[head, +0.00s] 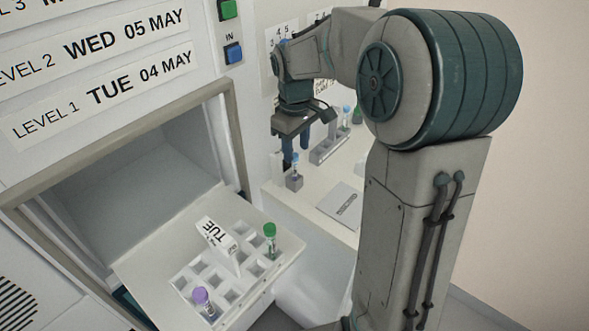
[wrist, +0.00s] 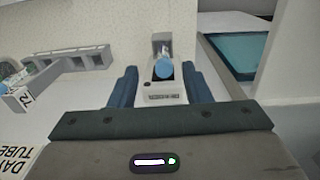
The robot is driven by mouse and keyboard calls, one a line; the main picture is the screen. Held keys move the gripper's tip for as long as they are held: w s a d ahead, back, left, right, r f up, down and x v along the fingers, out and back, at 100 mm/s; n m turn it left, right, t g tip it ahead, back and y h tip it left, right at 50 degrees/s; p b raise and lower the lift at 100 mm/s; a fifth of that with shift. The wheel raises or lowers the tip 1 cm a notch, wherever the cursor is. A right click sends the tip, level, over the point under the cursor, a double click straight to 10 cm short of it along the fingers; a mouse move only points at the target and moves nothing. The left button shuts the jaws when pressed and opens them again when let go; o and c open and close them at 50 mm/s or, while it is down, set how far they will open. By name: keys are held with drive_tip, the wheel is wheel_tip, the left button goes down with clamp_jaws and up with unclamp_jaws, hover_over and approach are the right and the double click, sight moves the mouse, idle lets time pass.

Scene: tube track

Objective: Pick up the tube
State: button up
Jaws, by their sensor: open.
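A tube with a blue cap (head: 295,158) stands upright in a small grey single holder on the white counter. In the wrist view its blue cap (wrist: 164,69) shows between the fingers, slightly beyond them, with the holder (wrist: 162,92) around it. My gripper (head: 295,152) points down at this tube. In the wrist view my gripper (wrist: 160,88) is open, one blue finger on each side of the tube, with gaps visible. I cannot tell how far the fingertips are above the holder.
A flat grey plate (head: 341,203) lies on the counter.

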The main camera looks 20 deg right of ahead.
sight(295, 162)
wheel_tip(295, 162, down, 6)
drive_tip(key=shift+a+f+p, duration=0.15)
drive_tip(key=shift+f+p, duration=0.1)
drive_tip(key=shift+p, duration=0.1)
drive_tip(key=c, duration=0.9)
drive_tip(key=shift+r, duration=0.1)
drive_tip(key=shift+w+r, duration=0.1)
drive_tip(key=shift+r, duration=0.4)
drive_tip(key=r, duration=0.2)
drive_tip(key=d+r, duration=0.1)
drive_tip(key=shift+s+r+b, duration=0.25)
drive_tip(key=shift+s+b, duration=0.05)
drive_tip(key=shift+s, duration=0.05)
drive_tip(key=s+d+r, duration=0.4)
drive_tip(key=d, duration=0.1)
drive_tip(key=s+d+r+b, duration=0.1)
drive_tip(key=s+d+r, duration=0.1)
drive_tip(key=d, duration=0.1)
drive_tip(key=shift+s+r, duration=0.2)
drive_tip(key=shift+s, duration=0.15)
